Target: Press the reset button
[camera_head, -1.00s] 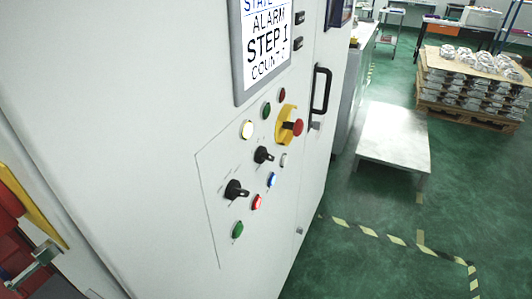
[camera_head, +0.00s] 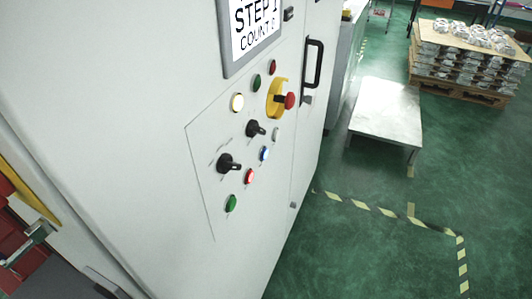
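The control panel (camera_head: 205,190) is on the face of a white cabinet. It carries a blue button (camera_head: 264,153), a lit red button (camera_head: 249,176), a green button (camera_head: 231,203), a small pale button (camera_head: 276,134) and a lit yellowish-white button (camera_head: 237,102). Another green button (camera_head: 256,82) and a dark red one (camera_head: 272,66) sit higher up. The labels are too small to read, so I cannot tell which button is reset. Neither gripper can be made out in this view.
Two black rotary switches (camera_head: 229,163) and a red emergency stop (camera_head: 290,101) on yellow stand out from the panel. A screen (camera_head: 256,32) above reads STEP 1. A black door handle (camera_head: 313,63) is to the right. A low grey platform (camera_head: 387,112) stands on open green floor.

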